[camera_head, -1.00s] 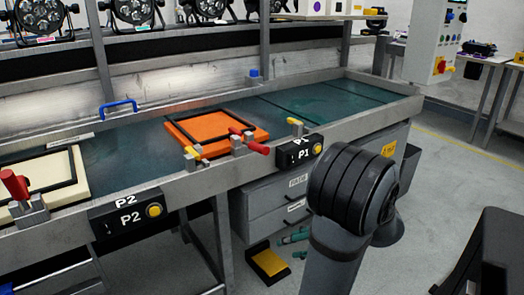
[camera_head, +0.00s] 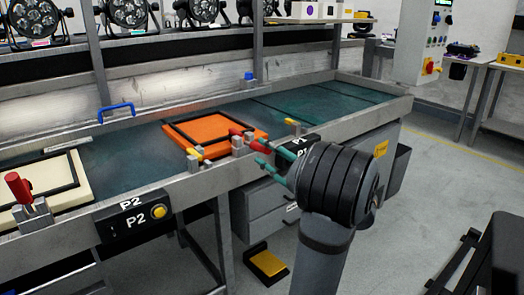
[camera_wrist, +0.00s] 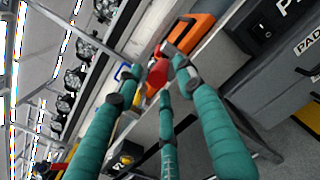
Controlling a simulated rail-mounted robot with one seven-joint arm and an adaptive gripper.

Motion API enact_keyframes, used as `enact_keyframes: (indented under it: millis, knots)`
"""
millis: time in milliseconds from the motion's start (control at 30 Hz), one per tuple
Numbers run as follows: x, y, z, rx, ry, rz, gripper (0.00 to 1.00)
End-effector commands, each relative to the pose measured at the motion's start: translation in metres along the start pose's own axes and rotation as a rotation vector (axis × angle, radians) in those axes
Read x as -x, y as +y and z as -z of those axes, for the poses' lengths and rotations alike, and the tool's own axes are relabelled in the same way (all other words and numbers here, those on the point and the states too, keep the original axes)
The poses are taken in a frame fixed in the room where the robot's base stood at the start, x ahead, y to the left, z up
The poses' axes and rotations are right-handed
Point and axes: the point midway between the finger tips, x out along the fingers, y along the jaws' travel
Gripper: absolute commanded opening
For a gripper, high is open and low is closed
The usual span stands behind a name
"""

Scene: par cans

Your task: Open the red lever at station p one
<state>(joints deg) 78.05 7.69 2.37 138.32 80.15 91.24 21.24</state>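The red lever (camera_head: 250,139) at station P1 lies tilted low and to the right on its metal clamp, in front of an orange framed panel (camera_head: 205,130). My gripper (camera_head: 262,154) has teal fingers and reaches in from the right, its fingertips close to the lever's handle end. In the wrist view the red lever (camera_wrist: 157,77) shows between the spread fingers of my gripper (camera_wrist: 160,76). The fingers are open; I cannot tell whether any touches the lever. The P1 label box (camera_head: 299,147) is partly hidden behind my fingers and wrist.
Station P2's red lever (camera_head: 18,187) stands upright at the left, near the P2 box (camera_head: 132,218). A yellow-tipped clamp (camera_head: 194,153) is left of the P1 lever. Drawers (camera_head: 262,205) sit below the bench rail. A yellow-and-black object (camera_head: 267,264) lies on the floor.

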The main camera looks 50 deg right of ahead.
Motion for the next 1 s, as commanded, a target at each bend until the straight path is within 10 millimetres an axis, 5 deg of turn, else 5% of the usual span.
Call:
enact_keyframes:
  millis: [233, 600, 1000]
  knots:
    - [-0.03, 0.001, 0.001, 0.0, 0.0, -0.002, 0.38]
    - [-0.035, 0.0, 0.001, 0.0, 0.001, 0.001, 0.37]
    - [-0.035, 0.0, 0.0, 0.0, 0.001, 0.001, 0.14]
